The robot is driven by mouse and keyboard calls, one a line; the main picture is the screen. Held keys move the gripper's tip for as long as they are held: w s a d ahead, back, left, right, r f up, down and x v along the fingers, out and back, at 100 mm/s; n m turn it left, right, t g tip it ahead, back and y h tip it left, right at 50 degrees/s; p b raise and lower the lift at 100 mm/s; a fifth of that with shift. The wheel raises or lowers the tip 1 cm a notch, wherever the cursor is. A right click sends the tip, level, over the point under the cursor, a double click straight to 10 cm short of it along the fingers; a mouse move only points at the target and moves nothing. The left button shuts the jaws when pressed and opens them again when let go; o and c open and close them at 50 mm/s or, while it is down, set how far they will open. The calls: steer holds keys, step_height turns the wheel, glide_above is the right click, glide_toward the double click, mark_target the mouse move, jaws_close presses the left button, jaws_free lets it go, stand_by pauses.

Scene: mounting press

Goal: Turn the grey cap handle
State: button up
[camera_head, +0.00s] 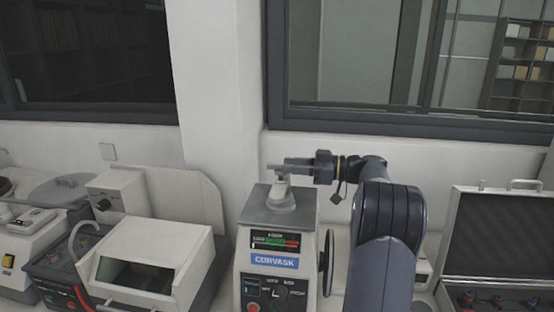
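The mounting press (255,275) is a light grey machine with a CORVASK label, standing in the lower middle of the head view. Its grey cap (281,199) sits on top, with a short upright neck under a light grey bar. My gripper (292,165) comes in from the right, level with the top of the cap, and its fingers overlap the bar in the picture. The fingers are small and seen from the side. I cannot tell whether they touch or grip the handle, which they partly hide.
A dark handwheel (328,263) is on the press's right side. A white machine with a dark window (136,275) stands to the left. An open case (500,245) with small red-marked parts is at the right. A wall and window frame (400,122) stand behind.

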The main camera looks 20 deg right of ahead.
mark_target(277, 164)
steer(key=shift+p+x, duration=0.65)
steer(key=shift+x, duration=1.55)
steer(key=shift+c, duration=0.2)
jaws_close()
